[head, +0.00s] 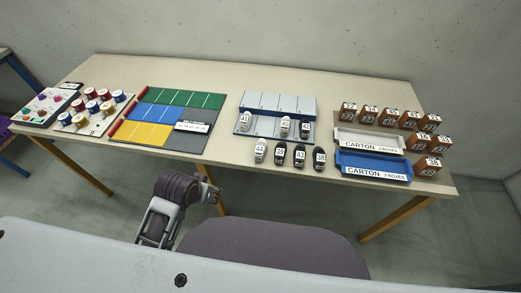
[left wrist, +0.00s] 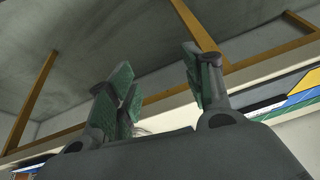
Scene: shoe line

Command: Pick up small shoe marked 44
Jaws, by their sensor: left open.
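Small shoes with number tags stand at the table's middle. In the front row are one white shoe (head: 260,151) and three dark shoes (head: 280,153), (head: 300,154), (head: 319,158). More shoes stand on the grey rack (head: 277,104) behind: a white one (head: 244,122) at its left, another pale one (head: 285,127) and a darker one (head: 306,130) at its right. The tags are too small to read surely, so I cannot tell which is 44. My left gripper (head: 213,192) is empty, in front of the table edge, left of the shoes. Its spread fingers show in the left wrist view (left wrist: 158,85).
Right of the shoes are a white carton tray (head: 370,140), a blue carton tray (head: 375,166) and several brown numbered boxes (head: 428,166). Left are a coloured panel board (head: 150,133) and several spools (head: 80,119). A grey chair back (head: 275,248) stands before the table.

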